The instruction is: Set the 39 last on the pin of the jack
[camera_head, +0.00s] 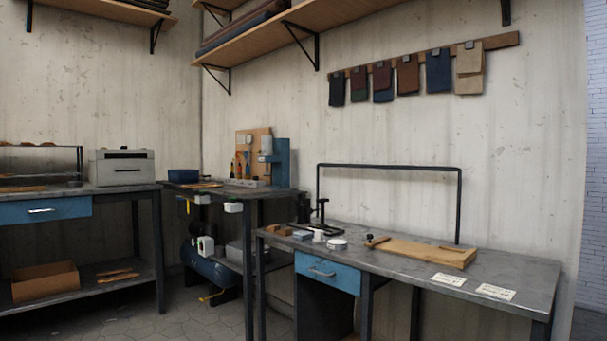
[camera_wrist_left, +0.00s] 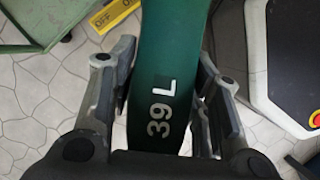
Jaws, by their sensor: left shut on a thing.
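The 39 last (camera_wrist_left: 165,95) is dark green, marked "39 L" in white, and fills the middle of the left wrist view. My left gripper (camera_wrist_left: 155,68) is shut on it, one grey finger on each side. The last is held over a pale tiled floor; its far end runs out of the top of the picture. Neither gripper shows in the head view. A small black upright fixture (camera_head: 322,212) stands at the back left of the right-hand workbench (camera_head: 520,272); I cannot tell whether it is the jack, and no pin can be made out.
The workbench holds a wooden board (camera_head: 420,251), a round tin (camera_head: 337,244) and two white labels (camera_head: 448,279). A black rail (camera_head: 390,168) rises at its back. A green-topped stand (camera_wrist_left: 35,25) and a white-and-dark base (camera_wrist_left: 290,60) flank the last in the wrist view.

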